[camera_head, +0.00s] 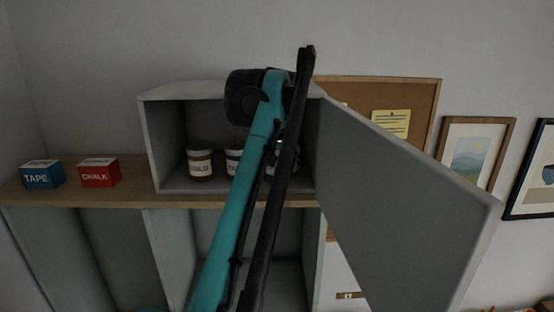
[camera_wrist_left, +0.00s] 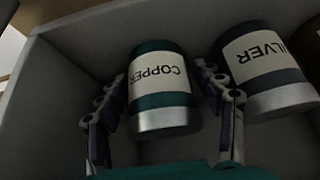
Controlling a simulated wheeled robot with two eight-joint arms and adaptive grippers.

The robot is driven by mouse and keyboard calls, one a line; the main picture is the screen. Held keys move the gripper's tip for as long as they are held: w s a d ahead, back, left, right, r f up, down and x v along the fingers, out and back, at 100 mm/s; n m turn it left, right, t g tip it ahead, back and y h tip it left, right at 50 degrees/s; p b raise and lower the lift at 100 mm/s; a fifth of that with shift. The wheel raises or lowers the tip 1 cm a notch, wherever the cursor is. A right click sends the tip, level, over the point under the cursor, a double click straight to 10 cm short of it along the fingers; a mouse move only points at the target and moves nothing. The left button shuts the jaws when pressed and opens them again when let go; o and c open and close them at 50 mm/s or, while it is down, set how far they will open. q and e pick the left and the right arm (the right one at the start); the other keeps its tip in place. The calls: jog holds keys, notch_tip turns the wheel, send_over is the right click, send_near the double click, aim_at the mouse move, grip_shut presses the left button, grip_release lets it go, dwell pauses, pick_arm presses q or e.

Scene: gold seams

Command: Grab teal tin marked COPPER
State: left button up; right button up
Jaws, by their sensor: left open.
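The teal tin marked COPPER (camera_wrist_left: 157,88) is in the left wrist view, with a cream label that reads upside down there and a silver-coloured end. My left gripper (camera_wrist_left: 158,80) is open, with one finger on each side of the tin. I cannot tell whether either finger touches it. In the head view my left arm reaches up to the open cabinet (camera_head: 165,188) and hides the gripper and most of the COPPER tin's place. My right gripper is not in view.
A dark tin marked SILVER (camera_wrist_left: 265,70) stands close beside the right finger. A jar marked GOLD (camera_head: 200,164) is at the cabinet's left. The cabinet door (camera_head: 400,205) hangs open to the right. Blue TAPE (camera_head: 42,175) and red CHALK (camera_head: 99,173) boxes sit on the shelf.

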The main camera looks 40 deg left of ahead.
pick_arm(q)
jog(key=shift+s+d, duration=0.1)
jog(key=c, duration=1.1)
